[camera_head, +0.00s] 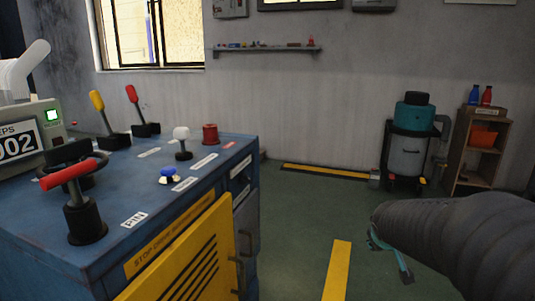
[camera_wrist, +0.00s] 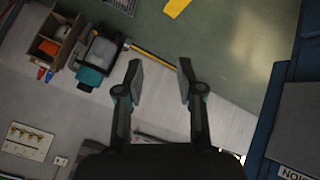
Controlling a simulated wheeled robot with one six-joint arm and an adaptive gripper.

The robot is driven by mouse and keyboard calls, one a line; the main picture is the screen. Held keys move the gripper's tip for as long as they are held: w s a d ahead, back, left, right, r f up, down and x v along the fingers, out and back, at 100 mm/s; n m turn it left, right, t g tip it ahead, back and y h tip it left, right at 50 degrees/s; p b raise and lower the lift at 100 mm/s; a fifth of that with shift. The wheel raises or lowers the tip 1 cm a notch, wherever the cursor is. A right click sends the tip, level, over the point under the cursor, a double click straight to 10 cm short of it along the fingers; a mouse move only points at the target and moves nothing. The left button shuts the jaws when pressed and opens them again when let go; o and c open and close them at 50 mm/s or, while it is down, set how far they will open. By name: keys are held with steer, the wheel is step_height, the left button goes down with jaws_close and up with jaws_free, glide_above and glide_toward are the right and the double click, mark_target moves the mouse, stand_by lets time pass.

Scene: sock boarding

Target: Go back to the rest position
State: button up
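My gripper (camera_wrist: 160,82) shows in the wrist view with its two dark fingers spread apart and nothing between them. In the head view my gripper (camera_head: 392,258) is at the lower right, partly hidden by my own dark arm. It is over the green floor, well to the right of the blue console and touching nothing that I can see.
A teal-topped canister (camera_head: 408,150) and a wooden shelf (camera_head: 470,180) stand at the back right. The floor (camera_head: 300,225) between is clear, with yellow stripes (camera_head: 337,270).

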steer(key=s+a+r+m+g+y+p, duration=0.15)
steer(key=s+a, duration=0.35)
steer(key=s, duration=0.6)
steer(key=s+a+m+g+y+p, duration=0.1)
steer(key=s+a+m+g+p, duration=0.2)
steer(key=s, duration=0.7)
steer(key=s+a+r+n+t+y+p, duration=0.1)
steer(key=s+a+r+n+t, duration=0.1)
steer(key=s+a+r, duration=0.2)
steer(key=shift+s+a+r, duration=0.25)
steer(key=shift+a+r, duration=0.1)
steer(key=shift+r, duration=0.65)
